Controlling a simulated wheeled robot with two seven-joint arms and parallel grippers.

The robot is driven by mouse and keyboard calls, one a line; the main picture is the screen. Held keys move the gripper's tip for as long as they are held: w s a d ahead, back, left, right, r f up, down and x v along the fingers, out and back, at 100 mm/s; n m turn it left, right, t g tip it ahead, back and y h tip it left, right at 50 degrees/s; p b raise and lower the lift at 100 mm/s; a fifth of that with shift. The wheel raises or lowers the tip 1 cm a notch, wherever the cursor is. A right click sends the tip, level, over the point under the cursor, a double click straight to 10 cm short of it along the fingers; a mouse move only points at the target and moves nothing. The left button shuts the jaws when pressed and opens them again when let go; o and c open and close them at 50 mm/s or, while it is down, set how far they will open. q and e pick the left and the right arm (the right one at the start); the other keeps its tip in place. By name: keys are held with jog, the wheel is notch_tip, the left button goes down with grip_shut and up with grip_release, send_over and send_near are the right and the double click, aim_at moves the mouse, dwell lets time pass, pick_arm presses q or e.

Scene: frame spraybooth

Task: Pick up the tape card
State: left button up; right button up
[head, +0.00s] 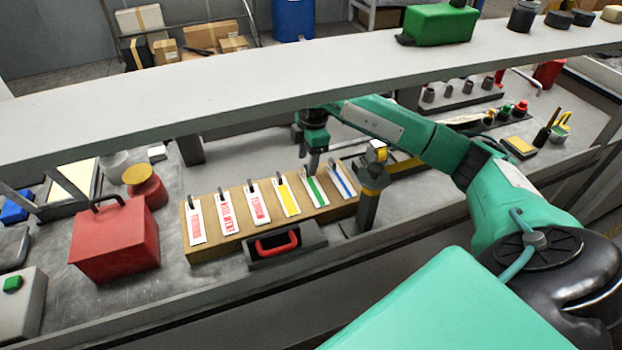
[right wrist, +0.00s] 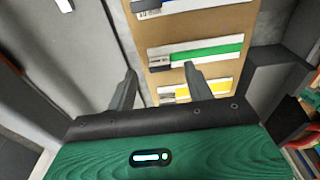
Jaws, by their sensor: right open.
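Several white cards hang in a row on a tan board on the bench. Three have red lettering, such as this red-lettered card (head: 227,212). The others carry a coloured stripe: a yellow-striped card (head: 286,197), a green-striped card (head: 315,190) and a blue-striped card (head: 341,180). I cannot tell which one is called the tape card. My right gripper (head: 315,168) is over the board's back edge by the green-striped card. In the right wrist view its fingers (right wrist: 160,76) are open with nothing held, near the green-striped card (right wrist: 197,55) and yellow-striped card (right wrist: 190,92). My left gripper is not in view.
A long grey shelf (head: 250,75) crosses above the bench, behind my right arm. A red box (head: 113,243) stands left of the tan board (head: 199,249).

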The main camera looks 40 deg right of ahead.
jog(key=shift+a+f, duration=0.1)
jog(key=shift+f, duration=1)
jog(key=c, duration=1)
jog(key=shift+c, duration=0.2)
